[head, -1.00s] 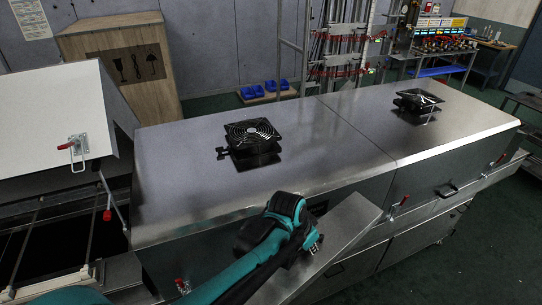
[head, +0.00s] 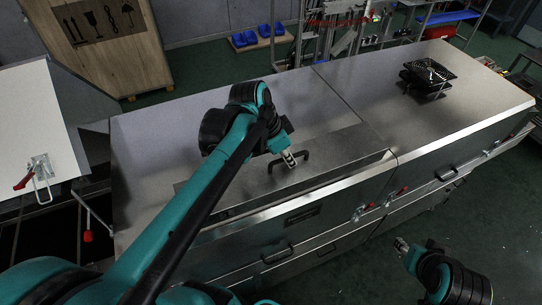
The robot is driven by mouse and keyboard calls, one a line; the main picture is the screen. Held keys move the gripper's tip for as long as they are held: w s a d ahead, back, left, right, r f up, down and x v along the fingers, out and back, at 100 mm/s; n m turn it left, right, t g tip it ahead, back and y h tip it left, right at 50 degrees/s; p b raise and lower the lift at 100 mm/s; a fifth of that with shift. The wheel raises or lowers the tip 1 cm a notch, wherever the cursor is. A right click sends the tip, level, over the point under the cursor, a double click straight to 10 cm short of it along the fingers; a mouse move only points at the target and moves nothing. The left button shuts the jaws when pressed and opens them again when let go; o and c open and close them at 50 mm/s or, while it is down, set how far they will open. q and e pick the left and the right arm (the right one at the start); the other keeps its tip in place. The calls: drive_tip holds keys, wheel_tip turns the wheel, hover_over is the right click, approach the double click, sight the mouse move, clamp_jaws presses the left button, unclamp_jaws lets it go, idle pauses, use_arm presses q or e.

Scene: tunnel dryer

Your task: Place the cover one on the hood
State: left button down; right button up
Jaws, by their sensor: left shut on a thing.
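The cover (head: 340,150) is a long grey metal panel with a black bar handle. It lies roughly flat over the front part of the hood's left section, along the front edge. I cannot tell whether it touches the hood (head: 150,140) all along. My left gripper (head: 289,159) is shut on the cover's handle, above the panel. My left arm hides part of the cover and the hood's left fan. My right gripper (head: 402,245) is low at the right, in front of the hood and apart from it; its jaws are too small to read.
A black fan (head: 428,75) stands on the hood's right section. A raised white lid (head: 35,130) with a red-handled clamp (head: 38,178) is at the left. A wooden crate (head: 110,50) and blue bins (head: 258,37) are behind. Red-handled latches (head: 365,210) line the hood's front.

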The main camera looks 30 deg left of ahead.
use_arm(q)
drive_tip(key=w+a+f, duration=0.2)
drive_tip(key=f, duration=0.1)
drive_tip(key=w+a+f, duration=0.2)
drive_tip(key=w+f, duration=0.1)
drive_tip(key=w+a+f, duration=0.2)
drive_tip(key=f, duration=0.2)
drive_tip(key=shift+w+a, duration=0.2)
drive_tip(key=shift+a, duration=0.1)
drive_tip(key=shift+s, duration=0.1)
drive_tip(key=c, duration=1.6)
unclamp_jaws()
